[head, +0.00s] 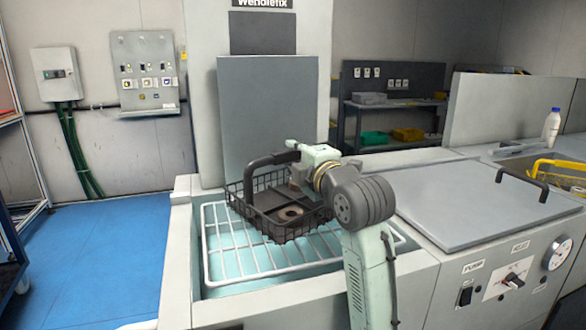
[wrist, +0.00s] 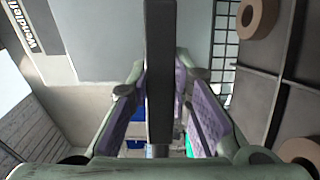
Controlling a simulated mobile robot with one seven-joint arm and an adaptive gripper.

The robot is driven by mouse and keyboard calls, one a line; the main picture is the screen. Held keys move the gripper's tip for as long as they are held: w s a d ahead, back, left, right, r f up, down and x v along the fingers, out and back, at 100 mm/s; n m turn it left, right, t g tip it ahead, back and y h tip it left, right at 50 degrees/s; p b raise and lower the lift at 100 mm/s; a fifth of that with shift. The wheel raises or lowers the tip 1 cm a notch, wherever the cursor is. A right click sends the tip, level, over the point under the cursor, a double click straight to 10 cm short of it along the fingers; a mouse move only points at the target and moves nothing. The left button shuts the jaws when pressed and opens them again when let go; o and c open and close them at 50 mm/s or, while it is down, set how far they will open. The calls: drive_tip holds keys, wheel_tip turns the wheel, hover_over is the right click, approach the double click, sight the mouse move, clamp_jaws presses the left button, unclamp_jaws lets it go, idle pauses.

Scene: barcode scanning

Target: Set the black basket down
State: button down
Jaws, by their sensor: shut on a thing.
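The black basket (head: 262,228) is a wire-sided basket with a dark arched handle (head: 258,162). It is over the white wire rack (head: 225,262) in the open tank; I cannot tell whether it touches the rack. Brown ring-shaped parts (head: 289,214) lie inside it. My gripper (head: 294,150) is shut on the handle. In the wrist view, my fingers (wrist: 158,105) sit on both sides of the handle bar (wrist: 160,60), and the basket's floor (wrist: 252,95) with rings shows at the right. My arm hides the basket's right side in the head view.
The tank's pale rim (head: 180,250) surrounds the rack. A tall grey panel (head: 268,115) stands behind it. To the right are a flat grey lid (head: 470,212) with a black handle and a sink holding a yellow basket (head: 560,170). Blue floor (head: 105,240) lies open at the left.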

sight(293, 200)
drive_tip(key=shift+a+f, duration=0.2)
drive_tip(key=shift+f, duration=1.45)
drive_tip(key=shift+f, duration=0.2)
drive_tip(key=c, duration=1.5)
unclamp_jaws()
drive_tip(key=shift+o, duration=0.2)
drive_tip(key=shift+r+p, duration=0.25)
drive_tip(key=shift+p, duration=0.15)
drive_tip(key=b+v, duration=0.2)
drive_tip(key=v, duration=1)
drive_tip(key=shift+b, duration=0.35)
drive_tip(key=shift+f, duration=0.1)
